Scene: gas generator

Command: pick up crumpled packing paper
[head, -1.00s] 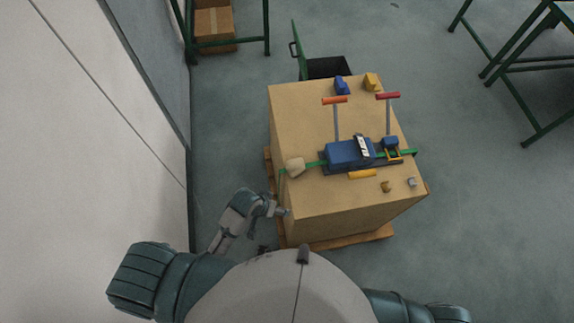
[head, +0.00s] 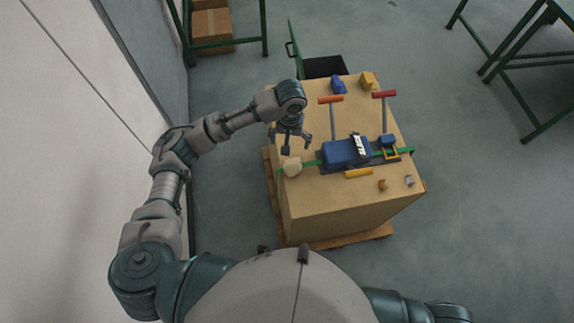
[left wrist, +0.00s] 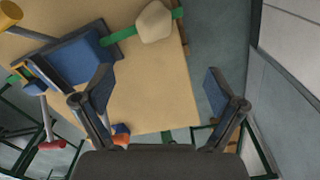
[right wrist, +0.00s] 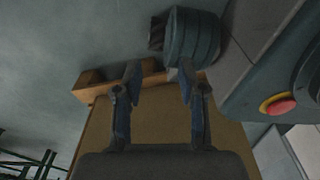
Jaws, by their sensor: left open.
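A pale beige faceted lump (head: 292,167), which looks like the crumpled packing paper, lies near the left edge of the big carton's top, on the green strap. It also shows at the top of the left wrist view (left wrist: 154,22). My left gripper (head: 292,139) is open and empty above the carton's left side, just beyond the lump in the head view and apart from it. Its spread fingers show in the left wrist view (left wrist: 160,88). My right gripper (right wrist: 160,75) has its fingers apart with nothing between them; the head view does not show it.
The carton (head: 350,215) stands on a wooden pallet (head: 350,240). A blue strapping tool (head: 345,152) with upright handles sits on its top. Blue and yellow pieces and small tan and grey bits lie around it. A wall is at left; open floor is at right.

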